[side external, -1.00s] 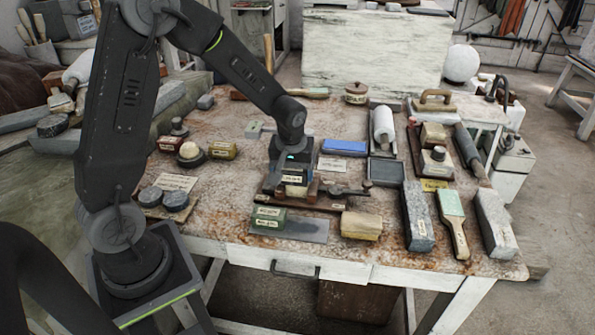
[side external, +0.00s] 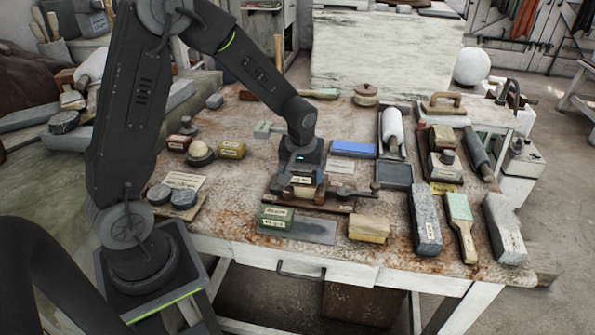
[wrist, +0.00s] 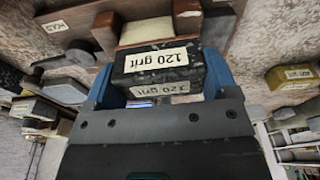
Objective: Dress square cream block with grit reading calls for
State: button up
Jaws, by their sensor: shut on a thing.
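My gripper (wrist: 157,78) is shut on a dark block marked "120 grit" (wrist: 155,66), its blue fingers on either side. Just beyond that block, a cream block (wrist: 146,30) sits between the brown wooden jaws of a clamp (wrist: 106,34); the held block hides part of it. I cannot tell whether the two blocks touch. In the side external view, my gripper (side external: 301,170) points down over the clamp (side external: 330,203), and the cream block is mostly hidden there. A green labelled block (side external: 276,217) stands on a grey plate in front of the clamp.
A yellowish block (side external: 368,229) lies right of the plate. A blue block (side external: 353,149) and a grey tray with a white roller (side external: 391,130) are behind to the right. A grey stone block (side external: 425,222) and a green brush (side external: 460,215) are at right. The bench is crowded.

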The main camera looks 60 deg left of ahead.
jog(key=shift+w+d, duration=0.7)
jog(key=shift+w, duration=0.05)
jog(key=shift+s+a, duration=1.55)
jog(key=shift+s, duration=0.05)
jog(key=shift+w+d+r, duration=0.7)
jog(key=shift+w+d, duration=0.1)
jog(key=shift+w, duration=0.1)
